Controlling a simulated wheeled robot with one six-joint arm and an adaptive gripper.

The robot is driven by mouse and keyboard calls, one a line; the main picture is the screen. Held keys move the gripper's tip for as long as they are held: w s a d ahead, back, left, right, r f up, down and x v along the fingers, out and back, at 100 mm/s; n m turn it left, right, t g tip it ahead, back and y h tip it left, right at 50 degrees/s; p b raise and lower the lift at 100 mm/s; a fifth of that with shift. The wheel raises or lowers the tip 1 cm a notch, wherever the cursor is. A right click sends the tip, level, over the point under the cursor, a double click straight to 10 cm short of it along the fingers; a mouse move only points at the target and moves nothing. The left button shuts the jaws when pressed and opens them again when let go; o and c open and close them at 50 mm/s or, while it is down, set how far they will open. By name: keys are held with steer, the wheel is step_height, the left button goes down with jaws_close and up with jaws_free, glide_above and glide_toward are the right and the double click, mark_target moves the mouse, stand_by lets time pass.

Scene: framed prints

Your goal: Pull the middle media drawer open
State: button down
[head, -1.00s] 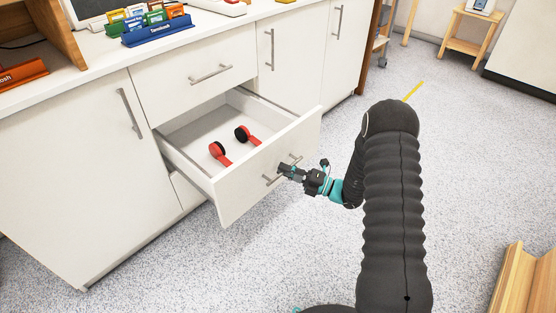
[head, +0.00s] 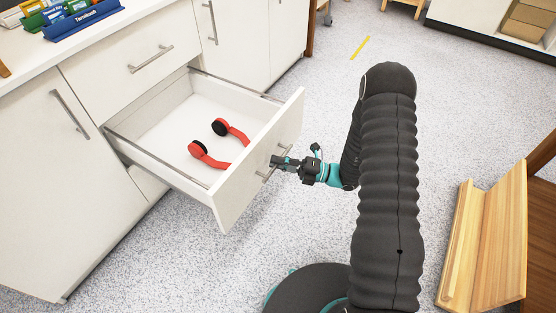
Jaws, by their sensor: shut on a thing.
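The middle drawer (head: 240,185) of the white cabinet is pulled well out, with its side rails and inside showing. Red and black headphones (head: 218,140) lie on the drawer floor. The gripper comes from the right side. Its fingertips are small in view and partly merge with the handle.
A closed drawer (head: 130,75) sits above, with closed cabinet doors (head: 45,180) on either side. A blue card rack (head: 85,20) stands on the counter. A wooden piece (head: 485,240) is at the lower right. Speckled floor is clear in front of the drawer.

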steer(key=shift+s, duration=0.15)
steer(key=c, duration=1.2)
jaws_free()
steer(key=shift+a, duration=0.1)
steer(key=v, duration=1.2)
steer(key=shift+f, duration=0.1)
